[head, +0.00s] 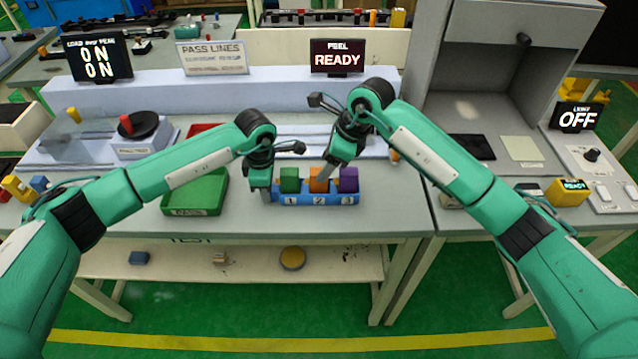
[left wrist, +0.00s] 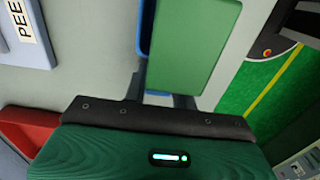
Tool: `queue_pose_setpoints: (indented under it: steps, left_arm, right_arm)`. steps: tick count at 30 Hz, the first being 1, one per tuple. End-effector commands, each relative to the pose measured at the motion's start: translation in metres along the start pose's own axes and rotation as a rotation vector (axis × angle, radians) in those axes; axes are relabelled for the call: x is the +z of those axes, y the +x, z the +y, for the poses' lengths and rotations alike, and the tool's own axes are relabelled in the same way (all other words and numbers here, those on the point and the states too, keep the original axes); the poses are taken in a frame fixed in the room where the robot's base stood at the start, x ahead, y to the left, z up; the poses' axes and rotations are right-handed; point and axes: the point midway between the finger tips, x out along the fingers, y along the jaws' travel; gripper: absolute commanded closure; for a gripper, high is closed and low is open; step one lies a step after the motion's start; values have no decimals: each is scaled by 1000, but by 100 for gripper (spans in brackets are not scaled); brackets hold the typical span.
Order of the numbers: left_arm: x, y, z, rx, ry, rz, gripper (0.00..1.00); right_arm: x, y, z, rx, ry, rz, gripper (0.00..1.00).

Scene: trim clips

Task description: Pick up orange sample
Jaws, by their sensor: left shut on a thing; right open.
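A blue rack (head: 300,199) numbered 1, 2, 3 stands near the table's front edge. It holds a green sample (head: 290,181) in slot 1, the orange sample (head: 318,182) in slot 2 and a purple sample (head: 348,180) in slot 3. My left gripper (head: 265,193) is shut on the left end of the rack, beside the green sample. The left wrist view shows the green sample (left wrist: 182,40) and a strip of the blue rack (left wrist: 145,30) by the fingers. My right gripper (head: 322,172) is open at the orange sample's top, partly hiding it.
A green tray (head: 190,207) lies left of the rack and a red tray (head: 203,130) behind it. A screen reading PEEL READY (head: 337,57) stands at the back. A grey cabinet (head: 510,75) is at the right. Table in front of the green tray is clear.

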Motion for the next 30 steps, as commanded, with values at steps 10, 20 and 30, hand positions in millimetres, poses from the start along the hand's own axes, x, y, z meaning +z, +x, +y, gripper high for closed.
queue_pose_setpoints:
  steps: [10, 20, 30]
  left_arm:
    - [0, 0, 0, 0, 0, 0, 96]
    - [0, 0, 0, 0, 0, 0, 96]
    - [0, 0, 0, 0, 0, 0, 96]
  right_arm:
    - [1, 36, 1, 4, 2, -2, 42]
    - [0, 65, 0, -1, 1, -1, 42]
    - [0, 65, 0, -1, 1, -1, 78]
